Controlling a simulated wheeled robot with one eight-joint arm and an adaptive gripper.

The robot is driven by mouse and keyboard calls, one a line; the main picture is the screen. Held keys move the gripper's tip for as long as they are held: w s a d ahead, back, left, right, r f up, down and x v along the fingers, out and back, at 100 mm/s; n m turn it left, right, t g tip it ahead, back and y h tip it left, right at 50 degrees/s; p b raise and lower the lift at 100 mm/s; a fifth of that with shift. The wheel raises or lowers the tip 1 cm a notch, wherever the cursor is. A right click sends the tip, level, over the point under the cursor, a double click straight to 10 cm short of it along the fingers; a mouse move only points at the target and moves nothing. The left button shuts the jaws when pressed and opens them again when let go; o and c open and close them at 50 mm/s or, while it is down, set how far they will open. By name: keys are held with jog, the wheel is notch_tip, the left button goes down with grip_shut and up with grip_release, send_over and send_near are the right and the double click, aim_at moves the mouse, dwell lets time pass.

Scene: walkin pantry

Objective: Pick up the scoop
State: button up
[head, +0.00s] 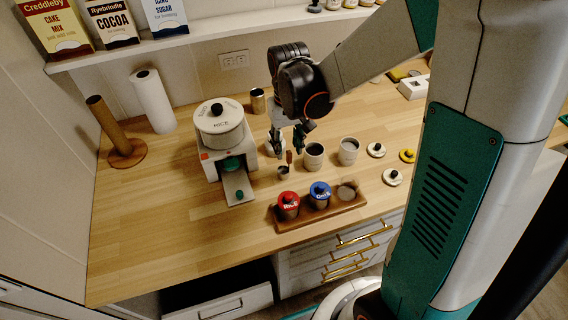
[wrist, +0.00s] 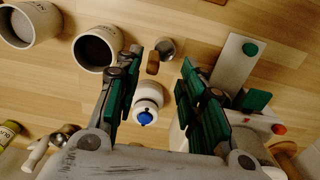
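The scoop (head: 283,173) is a small metal cup with a brown handle, resting on the wooden counter just right of the rice dispenser. In the wrist view the scoop's cup (wrist: 166,48) and brown handle (wrist: 153,64) show between and a little beyond my fingertips. My gripper (head: 289,148) points down above the counter, close to the scoop. In the wrist view my gripper (wrist: 161,66) has its two green-padded fingers spread wide with nothing held between them. I cannot tell the exact height of the fingertips above the scoop.
A white bottle with a blue cap (wrist: 147,103) stands near the scoop. The rice dispenser (head: 220,135) is to the left. Two canisters (head: 314,155) (head: 348,150) stand to the right. A wooden tray (head: 294,222) with red- and blue-lidded jars lies in front. The counter's left front is clear.

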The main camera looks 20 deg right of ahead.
aim_at(289, 151)
jog(key=shift+f, duration=0.85)
jog(key=shift+w+d+f+b, duration=0.1)
jog(key=shift+f+b, duration=0.25)
jog(key=shift+f, duration=0.55)
jog(key=shift+w+d+f+b, duration=0.15)
jog(key=shift+f+b, duration=0.15)
jog(key=shift+f, duration=0.6)
jog(key=shift+w+d+f+b, duration=0.1)
jog(key=shift+f+b, duration=0.25)
jog(key=shift+f, duration=0.55)
jog(key=shift+r, duration=0.1)
grip_shut()
